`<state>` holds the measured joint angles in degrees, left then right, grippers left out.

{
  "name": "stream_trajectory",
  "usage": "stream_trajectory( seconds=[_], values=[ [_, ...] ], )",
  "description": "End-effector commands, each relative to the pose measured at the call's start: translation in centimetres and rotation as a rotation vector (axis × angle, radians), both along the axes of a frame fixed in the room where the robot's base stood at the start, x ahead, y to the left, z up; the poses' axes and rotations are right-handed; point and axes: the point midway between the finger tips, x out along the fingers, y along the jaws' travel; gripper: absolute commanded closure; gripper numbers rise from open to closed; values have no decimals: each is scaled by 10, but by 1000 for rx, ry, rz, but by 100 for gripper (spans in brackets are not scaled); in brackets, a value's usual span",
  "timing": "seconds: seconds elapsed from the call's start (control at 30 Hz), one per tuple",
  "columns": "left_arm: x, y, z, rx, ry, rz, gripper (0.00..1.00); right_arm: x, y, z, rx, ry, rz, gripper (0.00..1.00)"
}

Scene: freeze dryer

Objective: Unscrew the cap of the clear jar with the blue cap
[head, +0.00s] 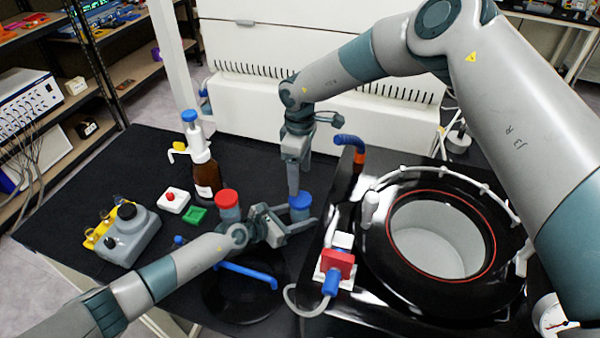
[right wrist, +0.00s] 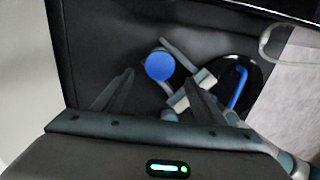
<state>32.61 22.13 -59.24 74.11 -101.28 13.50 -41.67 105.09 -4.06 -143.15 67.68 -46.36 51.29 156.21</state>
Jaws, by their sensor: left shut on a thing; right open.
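The jar's blue cap (head: 300,201) shows at the middle of the black table, and most of the clear jar body under it is hidden by my left gripper. My left gripper (head: 296,222) comes in low from the left and is shut on the jar, one finger on each side below the cap. My right gripper (head: 294,190) points straight down, just above and behind the cap in the head view. In the right wrist view, the blue cap (right wrist: 159,65) appears between and beyond the open, empty fingers of my right gripper (right wrist: 158,77).
A red-capped jar (head: 228,206) stands close left of my left gripper. A brown bottle (head: 207,178), a green tray (head: 195,215) and a grey device (head: 130,232) are further left. The freeze dryer (head: 375,245) is right, with a blue-handled valve (head: 350,142) near my right gripper.

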Motion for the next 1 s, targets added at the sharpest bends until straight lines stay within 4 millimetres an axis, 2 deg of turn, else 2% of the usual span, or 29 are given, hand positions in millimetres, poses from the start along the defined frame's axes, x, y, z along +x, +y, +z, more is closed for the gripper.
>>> stream_trajectory(
  seconds=[0.27,0.8,1.0],
  values=[
    [0,0,0,0,0,0,100,0,0,-7,0,0,1,35],
    [0,0,0,0,0,0,100,0,0,-68,0,1,1,35],
    [0,0,0,0,0,0,100,0,0,-79,0,0,2,35]
  ],
)
